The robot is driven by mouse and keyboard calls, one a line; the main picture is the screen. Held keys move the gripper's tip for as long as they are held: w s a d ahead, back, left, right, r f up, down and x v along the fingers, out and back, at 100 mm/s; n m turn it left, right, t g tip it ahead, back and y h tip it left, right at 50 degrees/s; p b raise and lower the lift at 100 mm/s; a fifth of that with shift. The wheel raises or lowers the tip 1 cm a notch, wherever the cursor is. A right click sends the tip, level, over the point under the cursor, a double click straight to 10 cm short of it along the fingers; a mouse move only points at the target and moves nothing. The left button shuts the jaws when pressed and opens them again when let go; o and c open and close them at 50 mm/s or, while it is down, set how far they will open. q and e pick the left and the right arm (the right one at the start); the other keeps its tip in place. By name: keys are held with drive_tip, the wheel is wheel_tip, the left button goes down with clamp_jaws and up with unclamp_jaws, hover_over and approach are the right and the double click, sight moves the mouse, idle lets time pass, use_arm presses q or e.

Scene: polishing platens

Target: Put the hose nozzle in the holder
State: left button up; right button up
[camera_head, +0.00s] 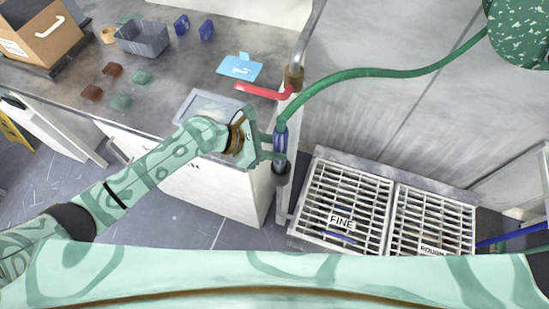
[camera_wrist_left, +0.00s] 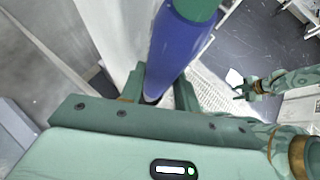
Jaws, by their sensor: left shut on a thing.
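The hose nozzle (camera_head: 281,146) is blue, roughly upright, on the end of a green hose (camera_head: 375,74). My left gripper (camera_head: 279,147) is shut on it, at the post beside the bench corner. In the left wrist view the nozzle (camera_wrist_left: 178,45) stands between the two fingers (camera_wrist_left: 163,84). A dark cup (camera_head: 283,174), likely the holder, is right below the nozzle's lower end. I cannot tell whether the tip is inside it. My right gripper (camera_wrist_left: 244,91) shows small in the left wrist view, away from the nozzle; its jaws are unclear.
A red lever (camera_head: 262,91) and brass valve (camera_head: 293,77) sit on the pipe above the nozzle. Floor grates marked FINE (camera_head: 341,222) and ROUGH (camera_head: 432,250) lie to the right. A blue card (camera_head: 240,68) lies on the bench.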

use_arm(q)
wheel_tip(320, 180, down, 2)
drive_tip(key=shift+f+b, duration=0.15)
drive_tip(key=shift+b, duration=0.2)
wheel_tip(320, 180, down, 4)
drive_tip(key=shift+w+d+r+b, duration=0.1)
drive_tip(key=shift+r+b, duration=0.15)
drive_tip(key=shift+b, duration=0.75)
drive_tip(key=shift+w, duration=0.1)
drive_tip(key=o, duration=0.8)
drive_tip(key=shift+o, duration=0.3)
drive_tip(key=shift+r, duration=0.15)
drive_tip(key=p+v, duration=0.3)
drive_tip(key=v, duration=0.9)
